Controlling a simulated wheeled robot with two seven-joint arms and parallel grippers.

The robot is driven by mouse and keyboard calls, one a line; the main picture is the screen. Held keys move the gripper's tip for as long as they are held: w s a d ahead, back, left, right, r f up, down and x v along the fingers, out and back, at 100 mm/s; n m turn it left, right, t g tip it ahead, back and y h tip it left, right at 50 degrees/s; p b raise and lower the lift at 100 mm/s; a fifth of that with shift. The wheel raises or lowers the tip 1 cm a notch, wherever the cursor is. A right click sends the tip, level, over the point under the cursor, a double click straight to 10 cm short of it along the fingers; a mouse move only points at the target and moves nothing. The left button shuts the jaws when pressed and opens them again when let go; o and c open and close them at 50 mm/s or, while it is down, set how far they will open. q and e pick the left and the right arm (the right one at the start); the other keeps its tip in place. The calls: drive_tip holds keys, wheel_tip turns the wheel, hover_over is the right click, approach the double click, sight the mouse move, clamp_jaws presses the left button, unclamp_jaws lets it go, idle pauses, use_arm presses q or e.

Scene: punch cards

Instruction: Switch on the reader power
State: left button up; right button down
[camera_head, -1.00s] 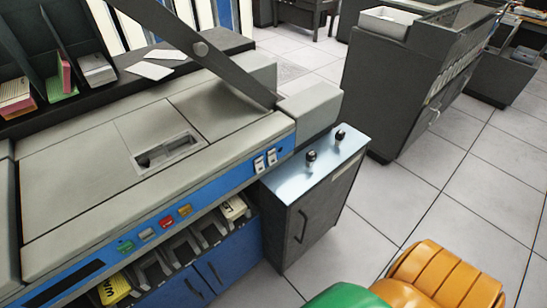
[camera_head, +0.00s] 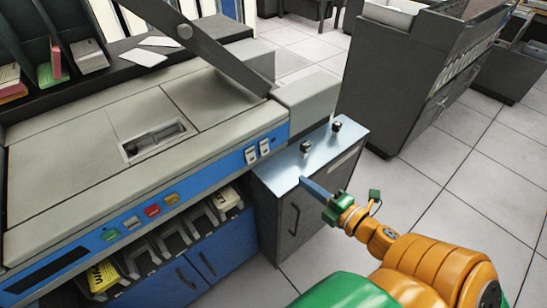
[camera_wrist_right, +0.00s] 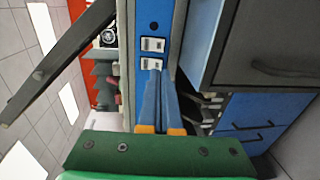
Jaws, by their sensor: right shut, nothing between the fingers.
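The card reader (camera_head: 60,165) is a grey-topped machine with a blue front strip. Two white rocker switches, the left one (camera_head: 251,155) and the right one (camera_head: 265,147), sit at the right end of that strip. In the right wrist view the same two switches (camera_wrist_right: 153,44) (camera_wrist_right: 151,63) show near the top centre; their labels are too small to read. My right gripper (camera_head: 304,182) is shut and empty, its blue fingers pointing toward the strip, to the right of and below the switches. In the wrist view its fingertips (camera_wrist_right: 163,78) appear just below the nearer switch. My left gripper is not in view.
Green, white, red and yellow buttons (camera_head: 152,210) line the strip further left. A grey side cabinet (camera_head: 320,160) with two black knobs stands right of the reader, near my right gripper. Card slots (camera_head: 185,235) lie below the strip. Tiled floor (camera_head: 420,180) is open at right.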

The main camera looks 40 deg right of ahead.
sight(266, 153)
drive_tip(key=shift+w, duration=0.1)
drive_tip(key=w, duration=0.4)
drive_tip(key=w+f, duration=0.1)
drive_tip(key=w, duration=0.4)
drive_tip(key=w+a+f, duration=0.1)
drive_tip(key=w, duration=0.3)
drive_tip(key=shift+w, duration=0.4)
